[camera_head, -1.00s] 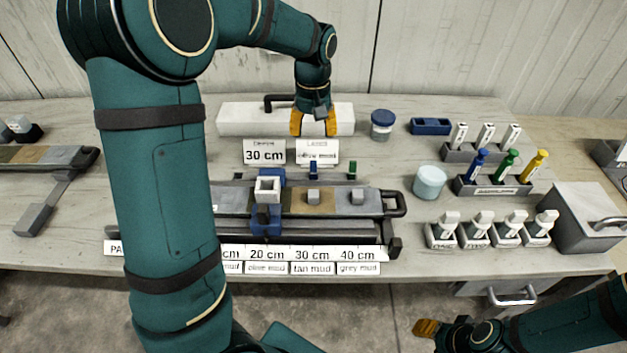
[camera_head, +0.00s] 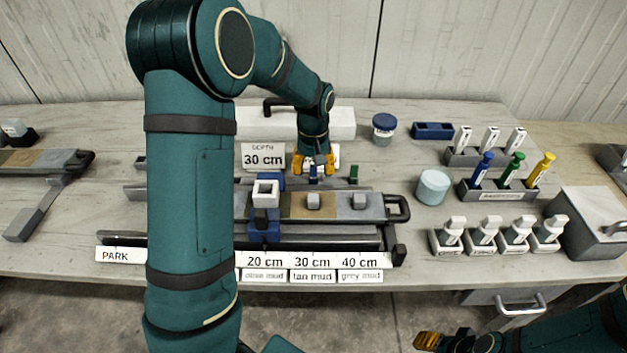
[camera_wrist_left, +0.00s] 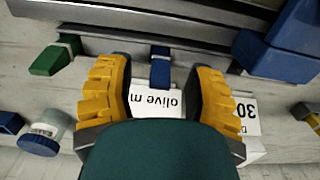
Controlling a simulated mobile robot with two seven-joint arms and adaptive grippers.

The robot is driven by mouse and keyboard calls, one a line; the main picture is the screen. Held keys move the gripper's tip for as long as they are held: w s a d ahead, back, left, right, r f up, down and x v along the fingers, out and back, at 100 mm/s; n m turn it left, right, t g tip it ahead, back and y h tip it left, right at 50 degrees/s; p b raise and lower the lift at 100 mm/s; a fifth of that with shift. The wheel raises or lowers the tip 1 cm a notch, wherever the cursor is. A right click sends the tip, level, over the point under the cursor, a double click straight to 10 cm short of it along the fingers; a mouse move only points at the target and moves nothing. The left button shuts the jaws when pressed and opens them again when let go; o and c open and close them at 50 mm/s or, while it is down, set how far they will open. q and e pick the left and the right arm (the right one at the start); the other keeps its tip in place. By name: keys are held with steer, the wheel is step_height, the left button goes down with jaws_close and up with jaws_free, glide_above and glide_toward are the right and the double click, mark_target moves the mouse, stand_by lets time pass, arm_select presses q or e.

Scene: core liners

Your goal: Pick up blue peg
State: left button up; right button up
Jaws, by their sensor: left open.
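The small blue peg (camera_head: 313,172) stands at the back edge of the core tray rack, partly hidden by my left gripper (camera_head: 314,163). In the left wrist view the blue peg (camera_wrist_left: 160,70) lies between the two spread yellow fingers of the left gripper (camera_wrist_left: 160,85), with a gap on both sides. That gripper is open and empty, above and just behind the peg. A green peg (camera_head: 353,174) stands to the right of the blue one; it also shows in the left wrist view (camera_wrist_left: 50,59). My right gripper (camera_head: 428,341) is at the bottom, away from the table.
A blue carriage with a white square frame (camera_head: 265,193) sits on the rack, left of the peg. The 30 cm depth sign (camera_head: 263,156) and an olive mud card (camera_wrist_left: 157,102) are close to the left gripper. A blue-lidded jar (camera_head: 384,128) and marker stand (camera_head: 497,193) are right.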

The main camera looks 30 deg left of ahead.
arm_select(q)
step_height(320, 180, down, 2)
steer(key=shift+f, duration=0.1)
jaws_close()
